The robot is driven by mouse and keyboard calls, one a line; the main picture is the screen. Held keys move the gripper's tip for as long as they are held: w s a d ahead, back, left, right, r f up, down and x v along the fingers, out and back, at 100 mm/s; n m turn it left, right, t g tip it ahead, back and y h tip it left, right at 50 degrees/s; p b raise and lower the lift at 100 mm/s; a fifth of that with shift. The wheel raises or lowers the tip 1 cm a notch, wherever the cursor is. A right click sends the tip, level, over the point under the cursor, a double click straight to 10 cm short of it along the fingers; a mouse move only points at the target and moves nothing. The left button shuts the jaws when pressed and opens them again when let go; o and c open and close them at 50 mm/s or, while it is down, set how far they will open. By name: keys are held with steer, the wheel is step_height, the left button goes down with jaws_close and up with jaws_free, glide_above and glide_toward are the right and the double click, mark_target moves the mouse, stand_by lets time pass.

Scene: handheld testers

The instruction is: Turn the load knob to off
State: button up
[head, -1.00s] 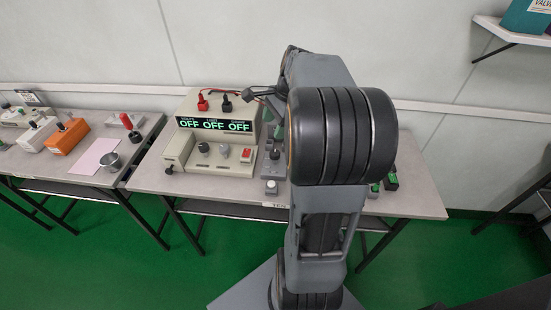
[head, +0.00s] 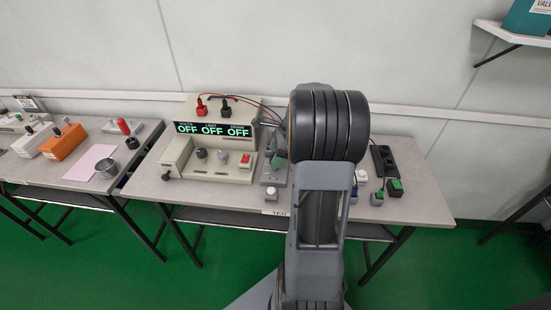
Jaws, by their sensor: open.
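The cream tester (head: 208,172) stands on the table left of my arm, its three green displays (head: 213,130) each reading OFF. On its front deck are a black knob (head: 202,153), a grey knob (head: 223,156) and a red switch (head: 245,160). The labels are too small to read, so I cannot tell which control is the load knob. A small grey part of my gripper (head: 268,122) shows above the narrow grey unit (head: 271,177), just right of the displays. My arm hides most of the gripper. I see nothing held in it.
Red and black plugs (head: 213,106) with leads sit on the tester's top. Small green-topped boxes (head: 386,190) and a black strip (head: 384,160) lie right of my arm.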

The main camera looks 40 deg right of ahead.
steer(key=shift+x, duration=0.8)
steer(key=shift+c, duration=0.4)
steer(key=c, duration=0.7)
steer(key=shift+d, duration=0.15)
steer(key=shift+c, duration=0.7)
steer(key=shift+r+n, duration=0.1)
steer(key=shift+n, duration=0.2)
